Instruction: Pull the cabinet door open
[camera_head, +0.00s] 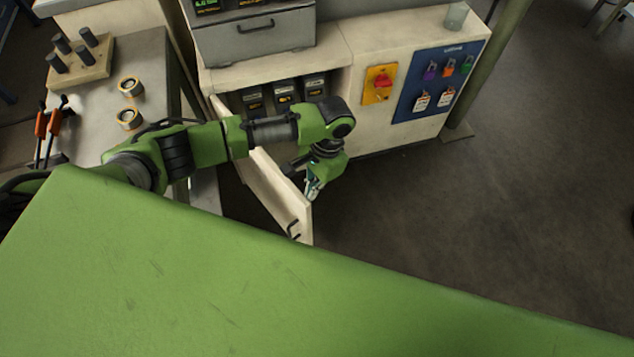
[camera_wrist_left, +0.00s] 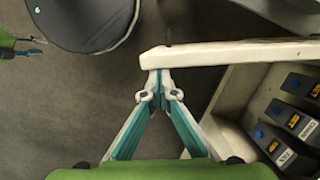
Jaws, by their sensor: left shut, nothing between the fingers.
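The cabinet door (camera_head: 283,197) is a cream panel that stands swung well out from the cabinet (camera_head: 365,130). Its dark handle (camera_head: 293,230) is on the outer face near the free end. My left gripper (camera_head: 312,190) is on the inner side of the door, close to it. In the left wrist view its fingertips (camera_wrist_left: 158,96) are together and empty, just below the door's edge (camera_wrist_left: 235,53); I cannot tell whether they touch it. A small green part with thin prongs at the left of that view looks like my right gripper (camera_wrist_left: 32,46); its opening is unclear.
Inside the cabinet are several dark breaker units (camera_head: 284,92). A red rotary switch (camera_head: 380,83) and a blue lock board (camera_head: 437,82) are on its front. A workbench (camera_head: 150,70) with a peg block and rings stands left. Floor right of the door is clear.

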